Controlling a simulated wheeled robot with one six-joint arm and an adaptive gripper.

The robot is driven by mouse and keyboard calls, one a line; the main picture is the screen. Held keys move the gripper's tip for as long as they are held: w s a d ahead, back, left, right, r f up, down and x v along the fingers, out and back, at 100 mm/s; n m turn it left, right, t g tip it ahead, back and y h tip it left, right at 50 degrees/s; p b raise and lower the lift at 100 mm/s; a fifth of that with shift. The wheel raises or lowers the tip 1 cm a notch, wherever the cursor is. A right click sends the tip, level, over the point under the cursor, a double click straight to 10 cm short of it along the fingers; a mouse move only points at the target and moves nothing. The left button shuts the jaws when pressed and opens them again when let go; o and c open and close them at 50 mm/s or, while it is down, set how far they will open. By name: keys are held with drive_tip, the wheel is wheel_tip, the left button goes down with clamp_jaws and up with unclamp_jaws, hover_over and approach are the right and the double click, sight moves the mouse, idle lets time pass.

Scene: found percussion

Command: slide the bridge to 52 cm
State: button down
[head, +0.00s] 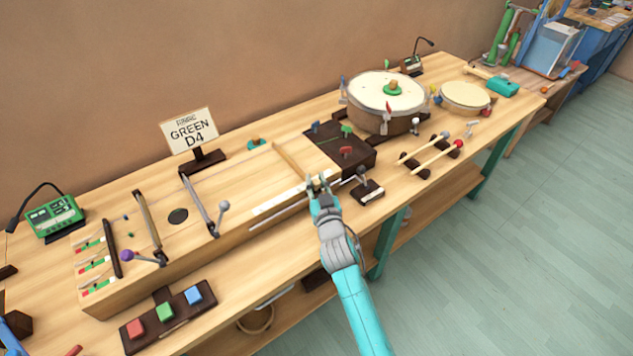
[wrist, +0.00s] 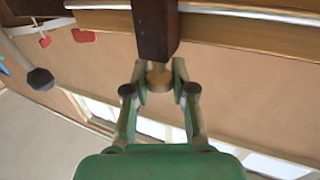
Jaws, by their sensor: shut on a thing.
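The bridge (head: 289,158) appears as a pale wooden bar lying across the right part of the long wooden string box (head: 240,185). My gripper (head: 318,184) is at the bar's front end, by the box's front edge. In the wrist view my gripper (wrist: 160,88) is shut on a small round wooden knob (wrist: 159,77) under a dark brown block (wrist: 154,28). A white scale strip (head: 284,198) runs along the box's front, partly behind my gripper; its marks are too small to read.
Left on the box are a grey bar with a ball-ended lever (head: 224,206) and a purple-knobbed lever (head: 127,255). A dark block with coloured buttons (head: 346,151) stands close right of the bridge. A small dark stand (head: 367,190) is right of my gripper. A sign (head: 189,131) reads "GREEN D4".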

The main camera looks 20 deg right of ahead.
drive_tip(key=shift+d, duration=0.15)
drive_tip(key=c, duration=1)
unclamp_jaws()
drive_tip(key=shift+s, duration=0.1)
drive_tip(key=s, duration=0.8)
drive_tip(key=s+a, duration=0.1)
drive_tip(key=s, duration=0.2)
drive_tip(key=shift+s, duration=0.4)
drive_tip(key=shift+f, duration=0.1)
